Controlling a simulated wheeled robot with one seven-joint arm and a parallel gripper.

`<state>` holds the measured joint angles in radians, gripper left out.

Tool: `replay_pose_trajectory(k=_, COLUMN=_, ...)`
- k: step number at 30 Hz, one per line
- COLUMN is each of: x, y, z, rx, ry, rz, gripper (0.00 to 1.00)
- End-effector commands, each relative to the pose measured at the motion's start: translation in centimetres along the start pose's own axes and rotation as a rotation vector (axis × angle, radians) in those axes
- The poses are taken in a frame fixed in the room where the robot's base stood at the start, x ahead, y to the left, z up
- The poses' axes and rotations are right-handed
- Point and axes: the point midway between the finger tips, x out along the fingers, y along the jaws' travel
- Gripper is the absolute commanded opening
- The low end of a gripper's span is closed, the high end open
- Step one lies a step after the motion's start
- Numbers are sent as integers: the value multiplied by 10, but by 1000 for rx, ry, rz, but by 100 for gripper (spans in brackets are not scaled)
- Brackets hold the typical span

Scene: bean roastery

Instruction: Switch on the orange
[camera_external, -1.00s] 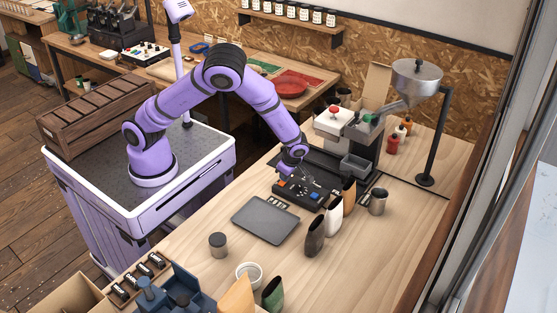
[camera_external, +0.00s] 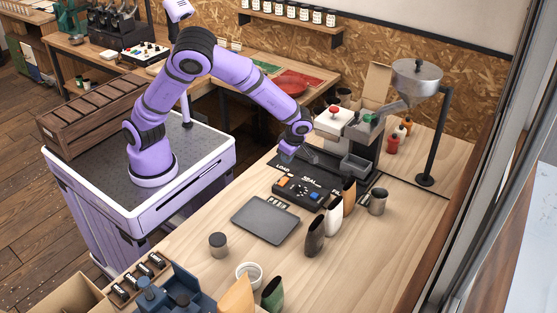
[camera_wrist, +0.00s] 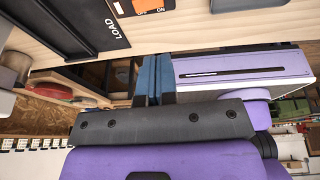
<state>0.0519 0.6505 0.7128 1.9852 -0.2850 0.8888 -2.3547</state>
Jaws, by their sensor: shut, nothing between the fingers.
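The orange switch (camera_external: 284,181) is on the left end of a black control box on the workbench. In the wrist view the orange switch (camera_wrist: 150,5) is cut by the top edge, with OFF and ON lettering beside it. Which way it is tipped I cannot tell. My gripper (camera_external: 285,157) is above the black mat marked LOAD, behind the control box and apart from the switch. In the wrist view its two blue fingers (camera_wrist: 152,62) are together with nothing between them.
The control box (camera_external: 306,191) also has a dark knob and a blue button (camera_external: 314,196). A grey tablet-like plate (camera_external: 265,219) lies in front. Several pouches and a metal cup (camera_external: 378,201) stand right. A machine with a red button (camera_external: 334,110) and hopper (camera_external: 416,78) stands behind.

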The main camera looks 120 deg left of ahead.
Motion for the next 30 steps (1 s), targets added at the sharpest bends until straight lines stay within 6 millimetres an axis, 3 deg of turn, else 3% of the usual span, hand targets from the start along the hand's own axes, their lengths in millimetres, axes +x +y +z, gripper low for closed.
replay_pose_trajectory(k=6, x=-17, y=-3, z=0, rx=0, ry=1, rz=0, gripper=0)
replay_pose_trajectory(k=23, x=-20, y=-5, z=-1, rx=13, ry=-4, rz=-3, gripper=0)
replay_pose_trajectory(k=30, x=-53, y=-35, z=-15, rx=292, ry=-88, rz=-39, gripper=0)
